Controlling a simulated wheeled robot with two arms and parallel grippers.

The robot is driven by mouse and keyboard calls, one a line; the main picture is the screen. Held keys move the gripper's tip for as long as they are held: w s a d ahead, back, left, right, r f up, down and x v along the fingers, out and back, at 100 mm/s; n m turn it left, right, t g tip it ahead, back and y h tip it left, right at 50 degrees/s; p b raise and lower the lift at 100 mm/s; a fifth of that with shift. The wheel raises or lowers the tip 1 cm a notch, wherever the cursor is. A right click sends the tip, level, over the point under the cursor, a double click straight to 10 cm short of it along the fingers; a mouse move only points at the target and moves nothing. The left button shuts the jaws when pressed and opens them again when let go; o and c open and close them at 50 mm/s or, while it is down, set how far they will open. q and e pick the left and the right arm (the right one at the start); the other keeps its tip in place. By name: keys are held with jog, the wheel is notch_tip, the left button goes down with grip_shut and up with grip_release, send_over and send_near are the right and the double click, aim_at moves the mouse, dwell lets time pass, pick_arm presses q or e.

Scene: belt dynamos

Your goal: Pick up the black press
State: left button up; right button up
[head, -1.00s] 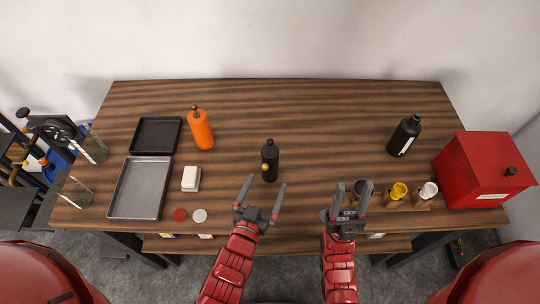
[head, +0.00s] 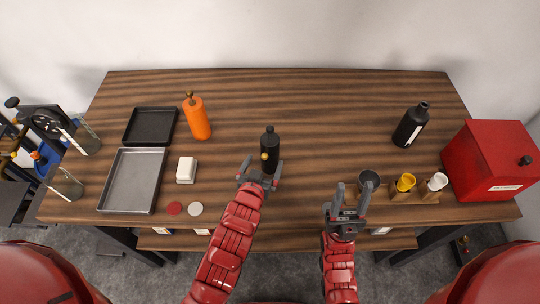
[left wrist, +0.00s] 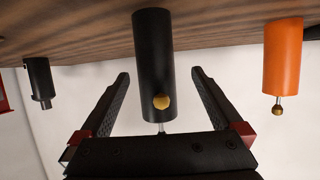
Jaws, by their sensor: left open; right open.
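The black press (head: 270,141), a dark upright cylinder with a small brass ball, stands near the middle of the wooden table. My left gripper (head: 264,164) is open at its near side. In the left wrist view, which looks upside down, the black press (left wrist: 153,55) lies between the two spread fingers of my left gripper (left wrist: 160,73), with gaps on both sides. My right gripper (head: 350,188) is open and empty near the table's front edge, to the right of the press.
An orange press (head: 197,119) stands to the left, near a white block (head: 186,170) and two trays, one black (head: 150,140) and one grey (head: 104,182). A black bottle (head: 408,127), small cups and a red box (head: 492,165) stand to the right. The back middle is clear.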

aim_at(268, 159)
pick_arm(q)
jog(key=shift+w+d+f+p, duration=0.15)
jog(key=shift+w+p, duration=0.3)
jog(key=p+x, duration=0.2)
jog(key=x, duration=0.1)
jog(key=shift+w+d+f, duration=0.1)
jog(key=shift+w+d, duration=0.15)
jog(key=shift+d, duration=0.05)
jog(key=shift+w+d+p, duration=0.1)
jog(key=shift+w+p, duration=0.2)
jog(key=shift+p, duration=0.05)
jog(key=shift+w+f, duration=0.15)
jog(key=shift+f, duration=0.1)
jog(key=shift+c, duration=0.3)
grip_shut()
